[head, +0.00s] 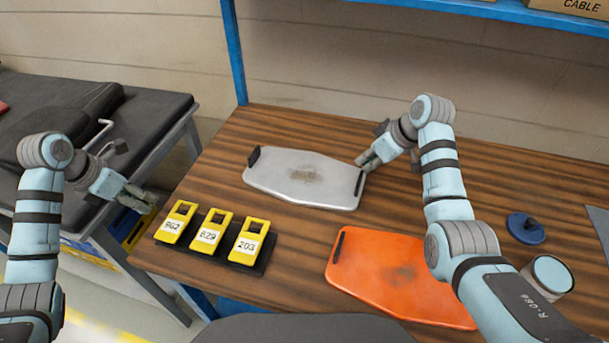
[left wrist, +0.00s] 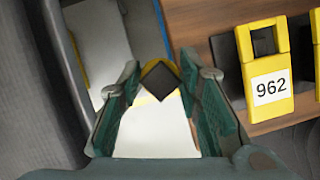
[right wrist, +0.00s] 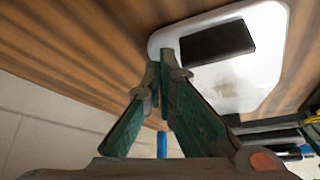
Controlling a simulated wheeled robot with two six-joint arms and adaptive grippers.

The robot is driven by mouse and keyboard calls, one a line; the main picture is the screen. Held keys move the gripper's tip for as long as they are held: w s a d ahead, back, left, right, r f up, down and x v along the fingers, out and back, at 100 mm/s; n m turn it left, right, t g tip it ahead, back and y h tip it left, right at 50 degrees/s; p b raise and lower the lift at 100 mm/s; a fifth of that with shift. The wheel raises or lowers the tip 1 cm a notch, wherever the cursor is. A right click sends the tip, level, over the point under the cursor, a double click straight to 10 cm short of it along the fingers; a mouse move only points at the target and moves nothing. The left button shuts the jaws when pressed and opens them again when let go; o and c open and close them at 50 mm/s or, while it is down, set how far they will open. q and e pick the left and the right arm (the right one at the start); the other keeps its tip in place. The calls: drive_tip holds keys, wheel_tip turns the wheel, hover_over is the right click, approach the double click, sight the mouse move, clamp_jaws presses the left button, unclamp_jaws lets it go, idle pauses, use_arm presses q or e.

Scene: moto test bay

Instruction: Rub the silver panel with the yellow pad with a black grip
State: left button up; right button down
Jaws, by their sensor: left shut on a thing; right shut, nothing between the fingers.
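The silver panel (head: 285,186) lies flat on the wooden bench, with a black bar at each end and a brown smudge in the middle. The right wrist view shows the panel (right wrist: 262,75) with one black bar (right wrist: 217,42). My left gripper (head: 140,198) is off the bench's left edge, shut on a dark block with a yellow edge (left wrist: 160,80), which appears to be the yellow pad's black grip; the fingers hide much of it. My right gripper (head: 366,163) is shut and empty at the panel's right end. I cannot tell whether its tips touch the panel.
Three numbered yellow tags (head: 209,231) stand in a black rack at the bench's front left. An orange panel (head: 385,272) lies in front of the silver one. A blue disc with a knob (head: 525,228) is at the right. A blue shelf post (head: 234,50) rises behind.

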use_arm(q)
drive_tip(key=shift+f, duration=0.1)
use_arm(e)
drive_tip(key=shift+f, duration=0.75)
